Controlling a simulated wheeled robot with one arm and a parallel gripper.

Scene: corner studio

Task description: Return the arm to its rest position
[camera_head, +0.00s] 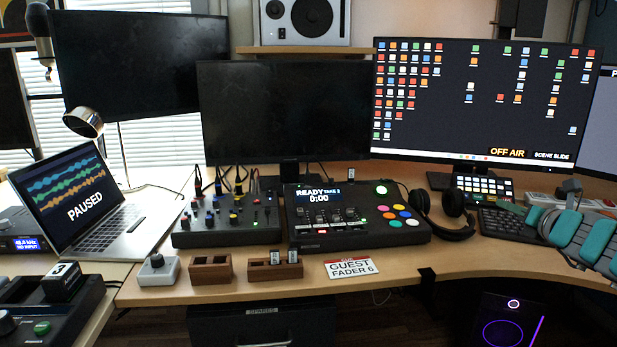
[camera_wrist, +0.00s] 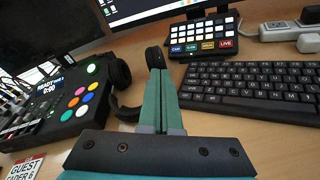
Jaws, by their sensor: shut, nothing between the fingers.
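My gripper (camera_wrist: 158,80) shows in the wrist view with its two teal fingers pressed together and nothing between them. In the head view the teal gripper and arm (camera_head: 570,230) come in at the right edge, above the right part of the desk. In the wrist view the fingertips appear in front of the black headphones (camera_wrist: 116,85), and I cannot tell the gap between them. The headphones (camera_head: 446,207) also lie on the desk in the head view, left of the gripper. The rest of my arm is out of view.
A black keyboard (camera_wrist: 250,90) lies right of the fingers, and a lit button pad (camera_wrist: 207,40) stands behind it. The mixer with coloured buttons (camera_head: 356,215) is on the left. A monitor (camera_head: 480,105) stands at the back. A bare desk strip (camera_head: 480,262) runs along the front.

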